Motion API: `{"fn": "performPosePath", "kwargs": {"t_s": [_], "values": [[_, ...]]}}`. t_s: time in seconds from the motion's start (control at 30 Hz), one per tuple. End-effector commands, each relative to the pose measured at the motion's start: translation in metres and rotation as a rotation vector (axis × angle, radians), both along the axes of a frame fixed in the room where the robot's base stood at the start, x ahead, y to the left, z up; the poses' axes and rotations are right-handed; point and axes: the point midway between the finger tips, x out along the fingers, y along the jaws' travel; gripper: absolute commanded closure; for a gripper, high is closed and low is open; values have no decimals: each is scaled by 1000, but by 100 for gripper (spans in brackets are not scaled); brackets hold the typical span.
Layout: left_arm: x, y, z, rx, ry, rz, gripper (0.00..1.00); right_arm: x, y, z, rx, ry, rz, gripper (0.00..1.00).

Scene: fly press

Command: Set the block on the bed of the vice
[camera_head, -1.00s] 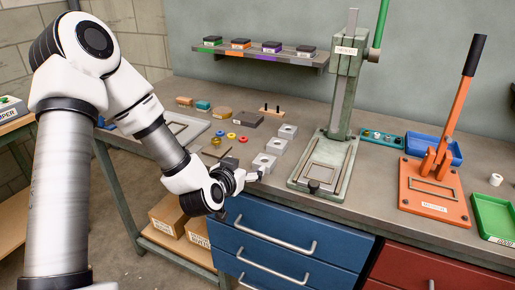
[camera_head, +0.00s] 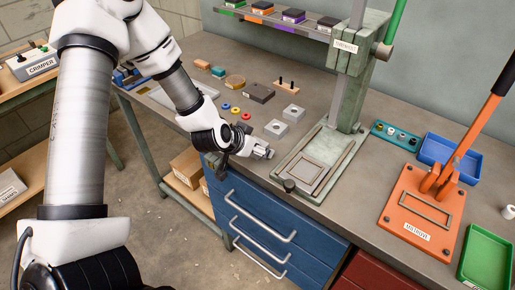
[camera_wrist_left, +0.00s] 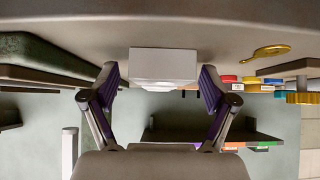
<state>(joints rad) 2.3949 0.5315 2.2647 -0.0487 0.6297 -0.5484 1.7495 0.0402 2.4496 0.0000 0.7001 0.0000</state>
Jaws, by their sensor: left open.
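Pale grey blocks with a round hole stand in a row on the bench; two show plainly in the head view, the far one (camera_head: 293,113) and the middle one (camera_head: 275,129). My left gripper (camera_head: 263,152) is at the bench's front edge, at the near end of this row. In the left wrist view my left gripper (camera_wrist_left: 160,80) is open, with one finger on each side of a pale block (camera_wrist_left: 163,66); gaps show at both sides. A green press with a framed bed (camera_head: 308,172) stands right of it. Which machine is the vice is unclear.
An orange lever machine (camera_head: 425,215) with a framed base stands further right, between a blue tray (camera_head: 450,158) and a green tray (camera_head: 487,260). Red, yellow and blue rings (camera_head: 235,110) lie left of the blocks. A shelf (camera_head: 310,30) hangs behind.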

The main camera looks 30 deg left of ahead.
Motion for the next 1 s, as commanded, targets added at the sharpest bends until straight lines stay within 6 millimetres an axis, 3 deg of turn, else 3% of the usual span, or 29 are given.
{"fn": "performPosePath", "kwargs": {"t_s": [0.17, 0.37, 0.43, 0.47, 0.77, 1.0], "values": [[0, 0, 1, -1, -1, 1, 15, 0, 0, 1, 0, 0, 0, 100], [0, 0, 1, -1, -1, 1, 85, 0, 0, 1, 0, 0, 0, 100], [0, 0, 0, -1, -1, 1, 87, 0, 0, 1, 0, 0, 0, 100], [0, 0, 1, 0, -1, 0, 93, 0, 0, 1, 0, 0, 0, 100], [0, 0, 4, -1, -1, 1, 93, 0, 0, 1, 0, 0, 0, 100], [1, 0, 30, 0, -5, 2, 93, 0, 0, 4, 0, 0, 0, 100]]}}
